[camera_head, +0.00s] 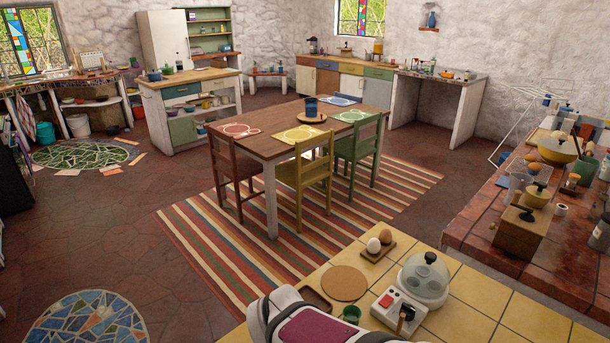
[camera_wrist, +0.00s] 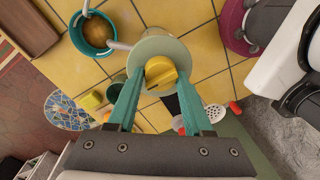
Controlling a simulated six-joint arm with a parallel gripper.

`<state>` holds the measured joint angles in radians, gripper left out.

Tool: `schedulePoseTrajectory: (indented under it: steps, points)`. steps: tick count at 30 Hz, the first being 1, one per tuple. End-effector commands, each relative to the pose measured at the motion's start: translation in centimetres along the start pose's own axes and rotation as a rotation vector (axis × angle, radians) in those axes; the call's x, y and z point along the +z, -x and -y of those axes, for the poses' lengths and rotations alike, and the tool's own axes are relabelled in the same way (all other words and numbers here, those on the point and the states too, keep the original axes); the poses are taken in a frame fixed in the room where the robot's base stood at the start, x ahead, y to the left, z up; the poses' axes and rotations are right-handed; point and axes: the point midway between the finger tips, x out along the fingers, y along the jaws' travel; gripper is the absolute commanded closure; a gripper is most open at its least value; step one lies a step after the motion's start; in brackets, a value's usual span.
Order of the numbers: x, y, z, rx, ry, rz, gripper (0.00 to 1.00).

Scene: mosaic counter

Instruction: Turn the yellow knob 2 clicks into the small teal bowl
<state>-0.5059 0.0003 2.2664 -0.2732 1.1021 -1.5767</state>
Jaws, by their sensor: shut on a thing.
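A yellow knob (camera_wrist: 161,72) with a raised grip bar sits on a pale round disc (camera_wrist: 158,47) in the wrist view. My gripper (camera_wrist: 160,80) has its teal fingers on either side of the knob, shut on it. A small teal bowl (camera_wrist: 77,45) is at the upper left of the wrist view, left of the disc, with something round and brown in it. A pale grey bar reaches from the disc towards the bowl's rim. Neither the knob nor the teal bowl can be made out in the head view.
On the yellow-tiled counter (camera_head: 480,300), the head view shows an egg cooker (camera_head: 424,277), a red-switched white box (camera_head: 399,310), a round cork mat (camera_head: 344,282) and a board with eggs (camera_head: 378,250). A green cup (camera_wrist: 117,90) and yellow block (camera_wrist: 92,100) lie near my left finger.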

Motion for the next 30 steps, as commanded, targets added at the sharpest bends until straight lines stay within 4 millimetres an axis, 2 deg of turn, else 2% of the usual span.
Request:
schedulePoseTrajectory:
  steps: [11, 30]
  points:
    - [0.03, 0.03, -0.02, 0.000, -0.105, -0.008, 1.00]
    - [0.19, 0.03, -0.07, -0.001, -0.685, -0.049, 1.00]
